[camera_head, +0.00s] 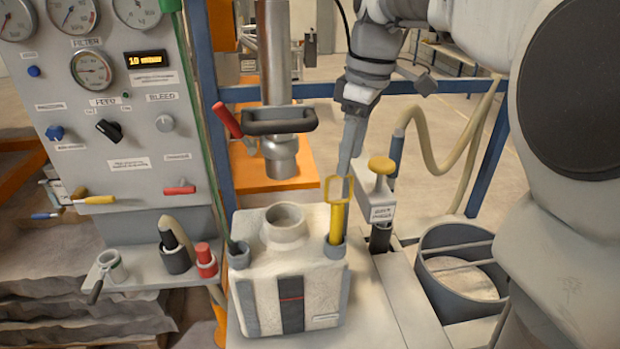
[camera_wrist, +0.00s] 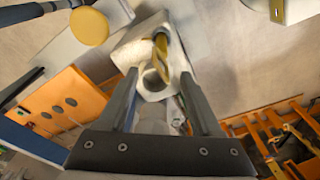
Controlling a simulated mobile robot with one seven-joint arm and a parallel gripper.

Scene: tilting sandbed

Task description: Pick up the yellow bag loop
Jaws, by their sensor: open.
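The yellow bag loop (camera_head: 339,190) stands upright on a yellow stem at the right rear of a white bag-like container (camera_head: 262,268). The stem sits in a grey socket (camera_head: 335,248). My gripper (camera_head: 346,172) points down at the loop, with its fingertips at about the loop's top in the head view. In the wrist view the loop (camera_wrist: 161,48) shows between and just beyond the fingertips of my open gripper (camera_wrist: 159,75). I cannot tell whether a finger touches it. The white container (camera_wrist: 138,52) lies beyond it.
A yellow knob (camera_head: 381,165) on a grey block stands close right of the loop. A metal pipe with a black handle (camera_head: 280,121) hangs behind the container. A gauge panel (camera_head: 120,110) is at left. A round grey bin (camera_head: 460,262) is at right.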

